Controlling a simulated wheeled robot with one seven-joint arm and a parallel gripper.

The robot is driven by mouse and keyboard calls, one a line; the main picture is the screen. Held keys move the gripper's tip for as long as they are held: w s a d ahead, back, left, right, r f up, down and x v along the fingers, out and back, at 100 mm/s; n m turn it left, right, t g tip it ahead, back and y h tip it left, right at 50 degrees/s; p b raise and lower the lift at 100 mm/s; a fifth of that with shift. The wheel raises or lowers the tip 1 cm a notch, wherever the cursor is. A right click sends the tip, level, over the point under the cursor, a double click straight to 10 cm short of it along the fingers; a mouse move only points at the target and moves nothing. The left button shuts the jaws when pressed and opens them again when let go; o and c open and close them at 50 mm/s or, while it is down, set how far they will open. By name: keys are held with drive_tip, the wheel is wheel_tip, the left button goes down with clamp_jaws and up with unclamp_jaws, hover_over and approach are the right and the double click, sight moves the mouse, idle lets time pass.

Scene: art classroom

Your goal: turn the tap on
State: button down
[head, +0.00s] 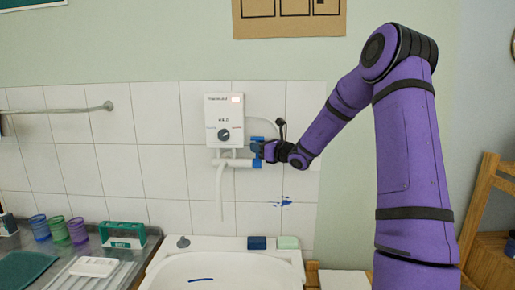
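The tap is a white wall fitting with a horizontal pipe (240,163) and a thin white spout (220,188) that hangs over the sink. A blue handle (256,163) sits at the right end of the pipe. My gripper (261,150) comes in from the right and is at the blue handle, touching or very close to it. The fingers are small and overlap the handle, so I cannot tell whether they are open or shut on it. I cannot make out running water below the spout.
A white water heater (224,120) with a dial hangs just above the tap. The white sink (222,262) is below, with a blue block (257,243) and a pale green block (288,242) on its back rim. Coloured cups (58,229) stand on the left counter.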

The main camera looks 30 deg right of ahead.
drive_tip(key=shift+s+a+f+n+t+y, duration=0.1)
drive_tip(key=shift+s+a+n+t+y, duration=0.3)
drive_tip(key=shift+n, duration=0.5)
drive_tip(key=shift+s+a+f+n+t+y, duration=0.1)
drive_tip(key=shift+s+a+n+t+y, duration=0.15)
drive_tip(key=shift+s+n+t, duration=0.45)
drive_tip(key=shift+w+g, duration=0.2)
drive_tip(key=shift+g, duration=0.1)
drive_tip(key=c, duration=1.2)
unclamp_jaws()
drive_tip(key=shift+o, duration=0.2)
drive_tip(key=v, duration=1)
drive_tip(key=shift+s+f, duration=0.15)
drive_tip(key=shift+s, duration=0.2)
drive_tip(key=shift+d, duration=0.2)
drive_tip(key=shift+a, duration=0.1)
